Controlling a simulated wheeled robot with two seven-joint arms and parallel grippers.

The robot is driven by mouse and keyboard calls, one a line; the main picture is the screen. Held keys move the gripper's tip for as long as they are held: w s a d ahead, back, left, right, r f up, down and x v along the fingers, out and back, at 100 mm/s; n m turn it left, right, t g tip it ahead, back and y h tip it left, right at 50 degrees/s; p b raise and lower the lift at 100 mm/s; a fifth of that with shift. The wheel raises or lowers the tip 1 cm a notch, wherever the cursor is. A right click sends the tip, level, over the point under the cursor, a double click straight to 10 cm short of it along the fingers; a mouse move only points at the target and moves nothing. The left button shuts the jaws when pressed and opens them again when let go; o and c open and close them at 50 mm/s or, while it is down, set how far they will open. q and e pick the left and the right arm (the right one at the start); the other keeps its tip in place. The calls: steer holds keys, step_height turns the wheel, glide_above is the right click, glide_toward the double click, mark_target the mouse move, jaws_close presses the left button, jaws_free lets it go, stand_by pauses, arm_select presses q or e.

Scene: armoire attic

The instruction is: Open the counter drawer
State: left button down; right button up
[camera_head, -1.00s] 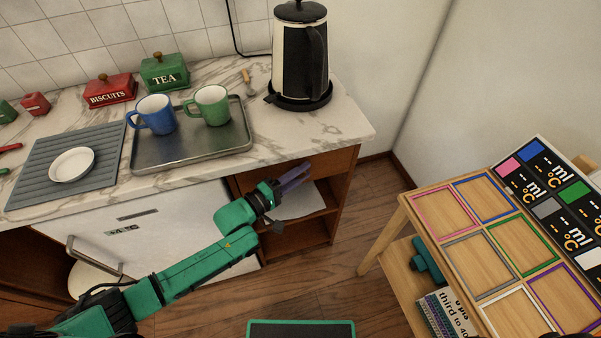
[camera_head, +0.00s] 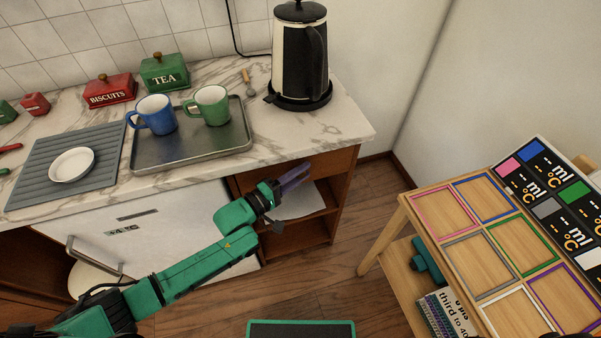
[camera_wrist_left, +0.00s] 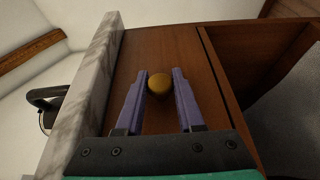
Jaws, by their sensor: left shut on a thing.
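The counter drawer has a brown wooden front (camera_head: 333,162) just under the marble worktop, and it looks flush with the cabinet. In the left wrist view, the drawer front (camera_wrist_left: 185,45) fills the middle, with a round brass-coloured knob (camera_wrist_left: 159,84) on it. My left gripper (camera_head: 294,178) reaches the drawer front from the left. Its two purple fingers (camera_wrist_left: 163,80) are on either side of the knob and shut on it. The knob is hidden behind the fingers in the head view. My right gripper is not in view.
The marble counter (camera_head: 315,135) overhangs the drawer. A tray (camera_head: 190,150) with a blue mug (camera_head: 155,115) and a green mug (camera_head: 210,106) stands above, with a kettle (camera_head: 300,55) to the right. An open shelf (camera_head: 305,230) lies below. A wooden table (camera_head: 430,235) stands at right; floor between is clear.

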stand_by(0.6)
arm_select(q)
steer(key=shift+s+d+p, duration=0.15)
steer(key=shift+s+p, duration=0.3)
steer(key=shift+s, duration=0.1)
steer(key=s+d+p, duration=0.4)
steer(key=s, duration=0.8)
steer(key=s+d+p, duration=0.3)
steer(key=s+d, duration=0.1)
steer(key=s, duration=0.8)
steer(key=shift+p, duration=0.4)
steer(key=shift+s, duration=0.1)
steer(key=c, duration=0.6)
jaws_free()
steer(key=shift+a, duration=0.1)
steer(key=shift+o, duration=0.2)
